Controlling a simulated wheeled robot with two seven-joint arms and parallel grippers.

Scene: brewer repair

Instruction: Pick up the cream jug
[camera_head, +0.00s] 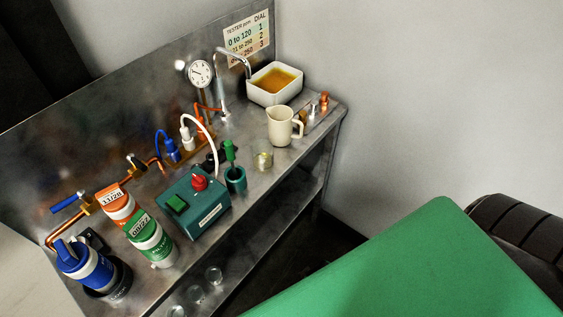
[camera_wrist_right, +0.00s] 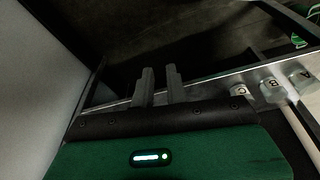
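The cream jug (camera_head: 280,127) stands upright on the metal bench, near its far right end, with its handle toward the right. It is in front of the white basin and is not held. The jug does not show in the right wrist view. My right gripper (camera_wrist_right: 159,86) shows in the right wrist view with its two dark fingers a small gap apart and nothing between them. It is away from the jug. My left gripper is in neither view.
A white basin (camera_head: 265,93) of amber liquid stands behind the jug. A small glass (camera_head: 263,161), a green cup (camera_head: 236,180) and a teal tester box (camera_head: 197,207) are nearby. Lettered containers, including B (camera_wrist_right: 272,88), show in the wrist view. A wall is right of the bench.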

